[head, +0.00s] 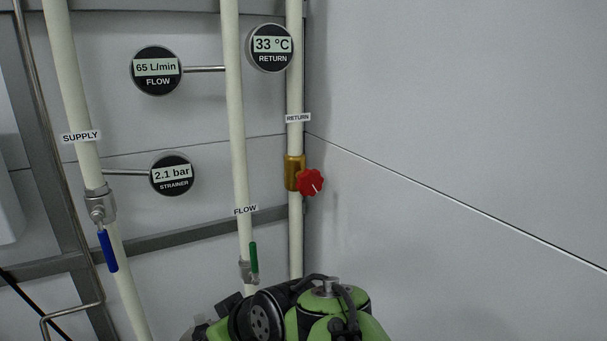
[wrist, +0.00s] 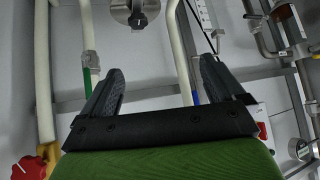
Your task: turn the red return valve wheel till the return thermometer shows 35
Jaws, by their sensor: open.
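The red return valve wheel (head: 310,182) sits on a brass valve body (head: 294,172) on the pipe labelled RETURN. A white mark shows on its face. The round return thermometer (head: 270,46) above it reads 33 °C. In the wrist view the red wheel (wrist: 29,168) is at the lower left corner, partly cut off, with the brass body beside it. My gripper (wrist: 158,85) is open and empty in the wrist view, its two dark fingers spread apart, with the wheel outside them to the left. In the head view my green arm hides any view of the fingers.
The flow gauge (head: 156,70) reads 65 L/min and the strainer gauge (head: 172,174) reads 2.1 bar. A blue lever (head: 107,251) is on the supply pipe, a green lever (head: 254,257) on the flow pipe. The wall (head: 450,120) right of the wheel is bare.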

